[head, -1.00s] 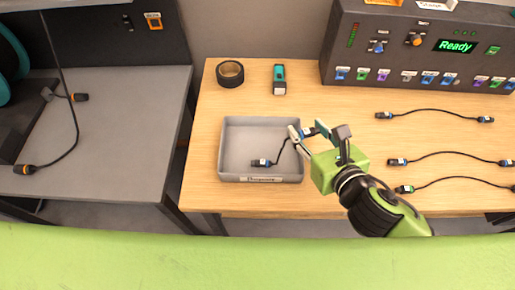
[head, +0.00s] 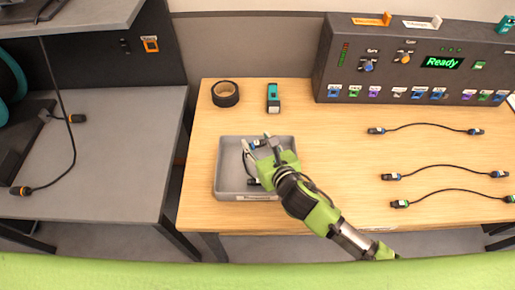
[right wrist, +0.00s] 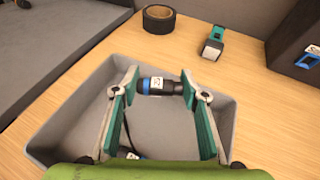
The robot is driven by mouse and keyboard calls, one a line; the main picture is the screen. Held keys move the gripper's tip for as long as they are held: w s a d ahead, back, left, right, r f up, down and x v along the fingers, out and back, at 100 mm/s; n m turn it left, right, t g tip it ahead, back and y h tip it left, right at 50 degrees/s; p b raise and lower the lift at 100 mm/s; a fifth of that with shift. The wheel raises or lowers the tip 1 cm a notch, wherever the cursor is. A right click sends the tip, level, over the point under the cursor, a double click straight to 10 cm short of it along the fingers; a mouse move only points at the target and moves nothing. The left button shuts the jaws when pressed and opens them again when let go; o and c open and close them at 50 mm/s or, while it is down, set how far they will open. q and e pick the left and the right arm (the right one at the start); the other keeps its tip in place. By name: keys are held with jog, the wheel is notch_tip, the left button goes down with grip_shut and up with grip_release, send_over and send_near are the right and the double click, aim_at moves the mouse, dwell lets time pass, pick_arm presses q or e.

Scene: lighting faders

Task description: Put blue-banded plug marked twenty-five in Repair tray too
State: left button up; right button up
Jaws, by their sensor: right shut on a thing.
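The grey tray (head: 228,190) stands on the wooden table; its front label is too small to read surely. My right gripper (head: 258,147) is over the tray, shut on a black plug with a blue band (right wrist: 160,86). It shows between the fingertips in the right wrist view, lying crosswise. Its white label is too small to read. The plug's cable curves down into the tray, where its other end (head: 252,182) lies, partly hidden by my gripper. My left gripper is not in view.
Several cables with plugs (head: 425,127) lie on the table to the right. A black tape roll (head: 225,94) and a teal-and-black device (head: 273,98) stand behind the tray. The dark fader console (head: 420,50) is at the back right. A grey bench (head: 110,150) is at the left.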

notch_tip(320, 180, down, 3)
jog(key=shift+a+f, duration=0.15)
jog(key=shift+f, duration=0.15)
jog(key=shift+f, duration=0.55)
jog(key=o, duration=1)
jog(key=shift+o, duration=0.5)
jog(key=shift+s+f, duration=0.1)
jog(key=shift+f, duration=0.1)
jog(key=shift+r, duration=0.1)
jog(key=r+v, duration=0.1)
jog(key=v, duration=1.1)
jog(key=shift+r, duration=0.35)
